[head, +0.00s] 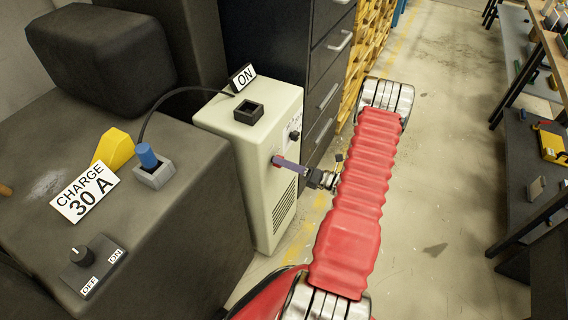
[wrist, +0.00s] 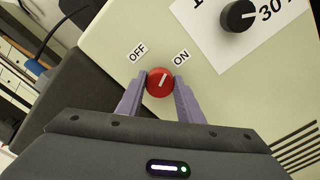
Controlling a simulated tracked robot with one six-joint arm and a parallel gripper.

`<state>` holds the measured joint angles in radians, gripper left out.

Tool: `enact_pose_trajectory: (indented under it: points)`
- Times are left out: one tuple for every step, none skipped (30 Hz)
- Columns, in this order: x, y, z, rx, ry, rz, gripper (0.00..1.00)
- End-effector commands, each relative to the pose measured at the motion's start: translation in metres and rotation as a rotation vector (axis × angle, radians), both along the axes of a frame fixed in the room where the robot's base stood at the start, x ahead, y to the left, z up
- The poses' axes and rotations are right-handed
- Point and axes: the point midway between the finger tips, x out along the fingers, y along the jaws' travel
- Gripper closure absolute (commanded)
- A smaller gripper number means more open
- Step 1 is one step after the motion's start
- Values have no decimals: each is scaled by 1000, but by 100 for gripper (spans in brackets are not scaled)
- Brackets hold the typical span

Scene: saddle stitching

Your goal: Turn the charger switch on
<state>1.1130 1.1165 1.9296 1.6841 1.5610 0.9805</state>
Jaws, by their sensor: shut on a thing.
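The charger is a cream cabinet (head: 260,205) in the middle of the head view. Its switch is a round red knob (wrist: 159,82) with a white mark, on the charger's front face. The OFF label (wrist: 137,53) is up-left of the knob and the ON label (wrist: 181,57) up-right. The white mark points up and slightly right, between the labels but leaning toward ON. My gripper (wrist: 160,84) has its purple fingers on either side of the knob and is shut on it. In the head view, my gripper (head: 279,162) reaches the cabinet's front and largely covers the knob.
A black dial (wrist: 238,15) is above right of the switch. On the dark machine are a blue plug (head: 147,156) in a grey socket, a CHARGE 30 A sign (head: 84,192) and another OFF/ON knob (head: 81,256). An ON sign (head: 243,77) stands on the charger.

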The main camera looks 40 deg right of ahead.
Motion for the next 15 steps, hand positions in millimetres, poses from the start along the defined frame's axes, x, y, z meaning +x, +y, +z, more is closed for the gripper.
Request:
enact_pose_trajectory:
  points:
    - [0, -2, -1, 40, 16, -4, 89]
    - [0, -2, -1, 66, 26, -4, 89]
    - [0, -2, -1, 100, 39, -5, 89]
    - [0, -2, -1, 125, 48, -5, 89]
    - [0, -2, -1, 149, 56, -5, 89]
    - [0, -2, -2, 181, 68, -5, 89]
    - [0, -3, -2, 202, 75, -5, 89]
    - [0, -3, -2, 224, 83, -5, 89]
    - [0, -3, -2, 251, 93, -6, 89]
    - [0, -3, -2, 270, 100, -6, 89]
    - [0, -3, -2, 287, 106, -6, 89]
    - [0, -3, -2, 310, 114, -6, 89]
    - [0, -3, -2, 325, 119, -6, 89]
    - [0, -3, -2, 338, 123, -7, 89]
    - [0, -3, -2, 354, 130, -7, 89]
